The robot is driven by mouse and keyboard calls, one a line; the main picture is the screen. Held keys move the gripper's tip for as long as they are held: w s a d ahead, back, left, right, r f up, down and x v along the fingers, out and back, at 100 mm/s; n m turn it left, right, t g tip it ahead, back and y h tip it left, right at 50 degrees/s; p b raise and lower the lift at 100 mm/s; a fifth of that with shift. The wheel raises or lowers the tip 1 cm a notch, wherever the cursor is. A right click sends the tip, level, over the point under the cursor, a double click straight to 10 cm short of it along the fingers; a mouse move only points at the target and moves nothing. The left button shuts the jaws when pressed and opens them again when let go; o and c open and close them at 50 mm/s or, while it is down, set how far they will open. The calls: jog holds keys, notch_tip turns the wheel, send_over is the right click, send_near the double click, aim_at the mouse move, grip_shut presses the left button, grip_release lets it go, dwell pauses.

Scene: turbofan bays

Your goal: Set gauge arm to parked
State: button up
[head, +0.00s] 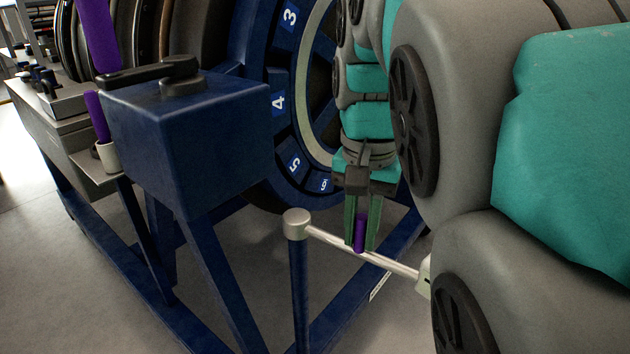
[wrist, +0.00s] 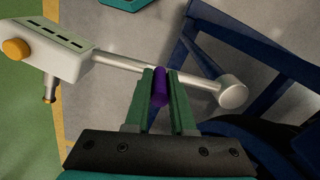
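The gauge arm is a silver rod (head: 395,265) reaching from a round silver pivot cap (head: 297,224) on a blue post to a pale box at the right, mostly hidden behind my arm. In the wrist view the rod (wrist: 122,63) runs from the cap (wrist: 232,93) at right to the white gauge box (wrist: 48,48) with an orange knob. A short purple grip (head: 360,233) stands on the rod. My gripper (head: 361,240) points down over the rod, its green fingers closed against both sides of the purple grip, also seen in the wrist view (wrist: 160,87).
A blue box (head: 185,140) with a black lever (head: 150,73) stands left of my gripper. Behind is a blue ring with numbered plates (head: 279,101). A purple bar (head: 97,35) and blue frame legs (head: 225,285) are at left. Open floor (head: 60,290) lies at lower left.

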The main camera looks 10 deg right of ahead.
jog(key=o, duration=0.5)
jog(key=shift+w+r, duration=0.1)
jog(key=shift+r, duration=0.75)
notch_tip(320, 180, up, 6)
jog(key=shift+r+p, duration=0.1)
jog(key=shift+p, duration=0.65)
